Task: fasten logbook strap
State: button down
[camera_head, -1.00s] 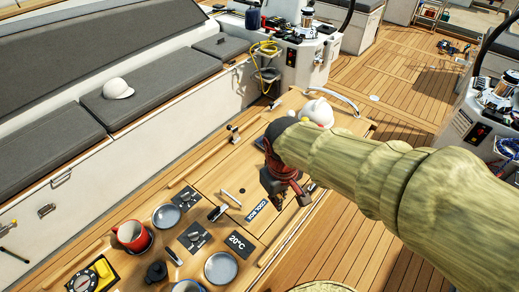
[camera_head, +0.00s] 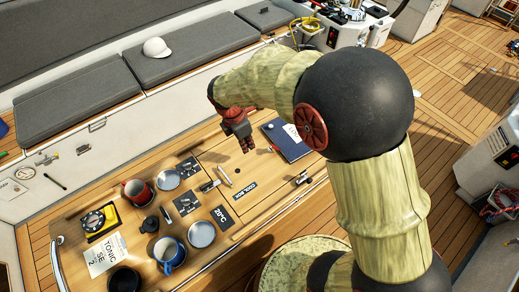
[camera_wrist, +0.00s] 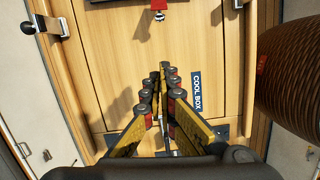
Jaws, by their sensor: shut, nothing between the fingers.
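The dark blue logbook (camera_head: 291,138) lies flat on the wooden cockpit table, with a pale label partly hidden by my arm. A small red piece, probably the strap end (camera_head: 271,148), shows at its near left edge. In the wrist view a red tab (camera_wrist: 158,4) hangs off the book's dark edge (camera_wrist: 112,2) at the top, with a small black-and-white knob below it. My gripper (camera_head: 246,147) is shut and empty above the table, left of the book. In the wrist view its fingertips (camera_wrist: 161,66) are together over bare wood, apart from the red tab.
A red mug (camera_head: 137,190), a blue mug (camera_head: 168,254), plates and a yellow-black instrument (camera_head: 98,221) crowd the table's near left. A COOL BOX label (camera_wrist: 196,92) and small metal latches sit nearby. A white cap (camera_head: 156,48) lies on the bench cushion.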

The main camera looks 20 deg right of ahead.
jog(key=shift+d, duration=0.1)
dwell(0.3)
jog(key=f, duration=0.3)
jog(key=d+f, duration=0.1)
jog(key=f, duration=0.2)
jog(key=f+b, duration=0.1)
jog(key=f, duration=0.3)
jog(key=shift+w+d, duration=0.15)
jog(key=shift+d, duration=0.25)
jog(key=d+r, duration=0.2)
jog(key=shift+w+d, duration=0.4)
jog(key=shift+w+d+r, duration=0.1)
jog(key=shift+d+r, duration=0.05)
jog(key=shift+d, duration=0.1)
